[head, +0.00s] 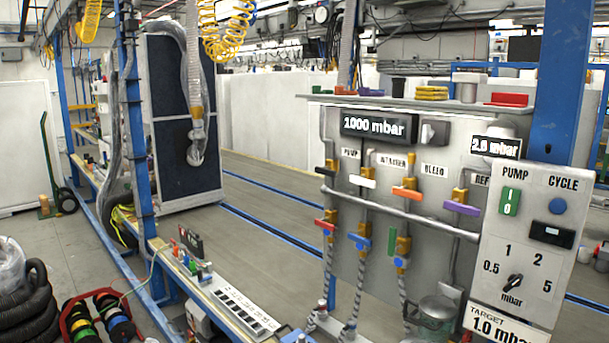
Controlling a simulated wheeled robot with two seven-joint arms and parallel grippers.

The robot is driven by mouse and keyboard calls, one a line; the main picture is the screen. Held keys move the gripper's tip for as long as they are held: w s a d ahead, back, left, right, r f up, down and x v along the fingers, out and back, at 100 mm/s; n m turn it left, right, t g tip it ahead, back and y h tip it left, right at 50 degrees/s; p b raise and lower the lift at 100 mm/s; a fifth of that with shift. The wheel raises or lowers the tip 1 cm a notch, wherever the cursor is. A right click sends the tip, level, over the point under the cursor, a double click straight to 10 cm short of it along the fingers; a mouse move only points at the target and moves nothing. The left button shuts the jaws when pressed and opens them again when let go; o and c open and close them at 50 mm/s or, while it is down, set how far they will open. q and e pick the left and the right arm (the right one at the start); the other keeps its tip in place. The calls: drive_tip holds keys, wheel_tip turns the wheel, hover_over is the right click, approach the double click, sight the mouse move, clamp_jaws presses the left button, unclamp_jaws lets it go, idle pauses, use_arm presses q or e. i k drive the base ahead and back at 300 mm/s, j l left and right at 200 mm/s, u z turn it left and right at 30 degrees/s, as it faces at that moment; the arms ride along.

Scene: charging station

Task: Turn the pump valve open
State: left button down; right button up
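The PUMP label (349,153) is on the upper left of the grey valve panel (345,260). Just left of it, the pump valve has a brass body (331,163) on a vertical pipe and a black lever handle (325,171). The handle lies crosswise to the pipe, roughly level. The display (378,126) above reads 1000 mbar. Neither of my grippers is in view, and nothing touches the valve.
Neighbouring valves have white (362,181), orange (407,192) and purple (461,207) handles. Red (325,226), blue (357,241) and green (391,242) handles sit lower. A control box (525,245) stands at right.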

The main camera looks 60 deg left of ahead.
sight(325, 170)
drive_tip(key=u, duration=1.95)
drive_tip(key=i+j, duration=0.5)
drive_tip(key=j, duration=0.2)
drive_tip(key=i+j+z, duration=0.1)
drive_tip(key=i+j, duration=0.4)
drive_tip(key=j, duration=0.25)
drive_tip(key=i+j, duration=0.25)
drive_tip(key=j, duration=0.15)
drive_tip(key=i+j+z, duration=0.1)
drive_tip(key=i+j, duration=0.4)
drive_tip(key=j, duration=0.25)
drive_tip(key=i+j, duration=0.25)
drive_tip(key=j, duration=0.15)
drive_tip(key=z, duration=0.05)
